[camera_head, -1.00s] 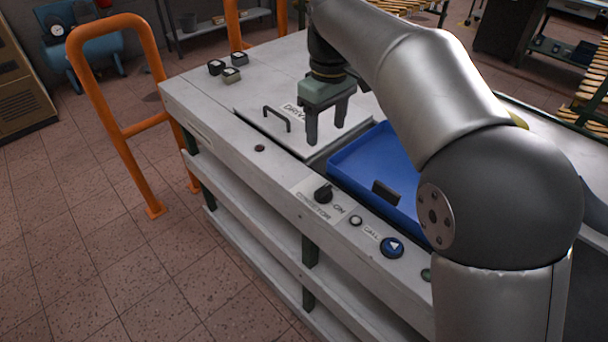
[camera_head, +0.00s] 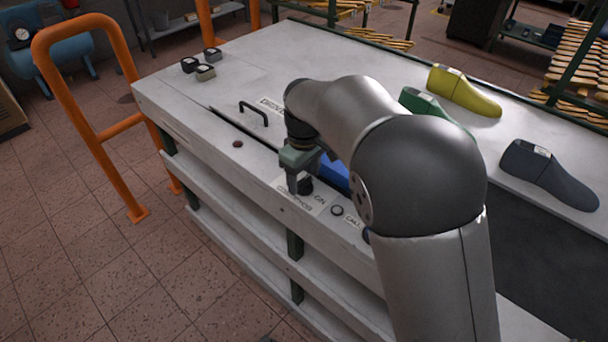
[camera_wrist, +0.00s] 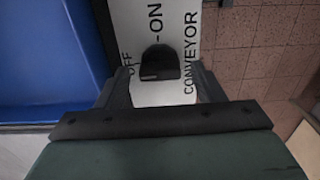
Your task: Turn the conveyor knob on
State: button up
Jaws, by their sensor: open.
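The conveyor knob (camera_head: 306,186) is a small black knob on a white label plate at the bench's front edge. In the wrist view the knob (camera_wrist: 159,63) sits between and just beyond the fingertips, beside the words OFF, ON and CONVEYOR. My gripper (camera_wrist: 160,85) is open, with one finger on each side of the knob. It points down at the knob in the head view (camera_head: 299,187), where my arm hides part of it. Whether the fingers touch the knob cannot be told.
A blue tray (camera_head: 334,174) lies beside the knob, mostly hidden by my arm. A cover with a handle (camera_head: 254,112) is to the left. Yellow (camera_head: 463,91), green (camera_head: 424,102) and dark grey (camera_head: 549,174) shoe lasts stand at the back right. An orange rail (camera_head: 92,120) stands left.

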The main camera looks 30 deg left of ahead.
jog(key=shift+f, duration=0.2)
jog(key=shift+c, duration=0.3)
jog(key=c, duration=0.9)
